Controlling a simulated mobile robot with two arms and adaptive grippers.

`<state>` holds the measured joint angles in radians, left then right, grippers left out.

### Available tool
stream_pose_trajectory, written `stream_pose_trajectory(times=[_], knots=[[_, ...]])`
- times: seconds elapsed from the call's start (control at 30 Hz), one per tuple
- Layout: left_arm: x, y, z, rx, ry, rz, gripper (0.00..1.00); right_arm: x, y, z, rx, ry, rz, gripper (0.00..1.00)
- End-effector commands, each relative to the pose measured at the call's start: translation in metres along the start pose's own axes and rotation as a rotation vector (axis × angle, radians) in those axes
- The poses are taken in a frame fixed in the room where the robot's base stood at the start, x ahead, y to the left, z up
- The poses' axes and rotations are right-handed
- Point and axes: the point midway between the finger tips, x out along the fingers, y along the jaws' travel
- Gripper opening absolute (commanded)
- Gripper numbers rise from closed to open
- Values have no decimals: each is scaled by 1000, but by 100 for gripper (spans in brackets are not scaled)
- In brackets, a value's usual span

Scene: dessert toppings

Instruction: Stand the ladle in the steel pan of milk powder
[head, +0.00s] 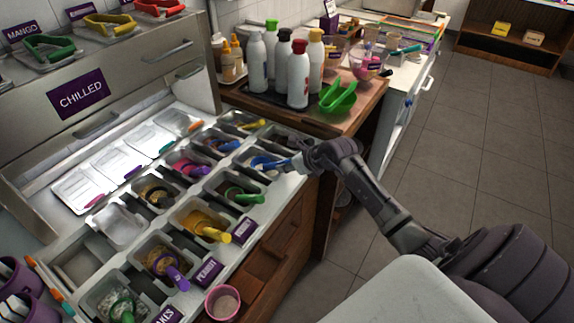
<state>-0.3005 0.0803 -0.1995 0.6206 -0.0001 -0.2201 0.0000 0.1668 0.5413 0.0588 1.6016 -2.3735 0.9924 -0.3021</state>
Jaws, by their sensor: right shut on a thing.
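My right gripper (301,160) is at the right end of the topping counter, shut on the handle of a blue ladle (264,162). The ladle points left from the gripper, with its blue head over or in a steel pan (248,172) of pale powder, which looks like the milk powder. I cannot tell whether the head touches the powder. The gripper and forearm hide the pan's right end. My left gripper is not in view.
Neighbouring pans hold toppings with coloured scoops, such as a green scoop (243,195) and a yellow one (212,233). A pink cup (223,303) is at the front edge. Floor at right is clear.

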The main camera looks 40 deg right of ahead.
Motion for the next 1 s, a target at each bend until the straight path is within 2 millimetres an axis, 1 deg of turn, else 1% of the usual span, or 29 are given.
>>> stream_pose_trajectory(times=[0.27, 0.7, 1.0], knots=[[0, 0, 0, 1, 0, 0, 40, 0, 1, 0, 0, 0, 1, 0], [7, 0, 0, 1, 0, 0, 40, 7, 1, -7, -1, 0, 1, 0], [7, 0, 0, 1, 0, 0, 40, 7, 1, -7, 0, 0, 1, 0]])
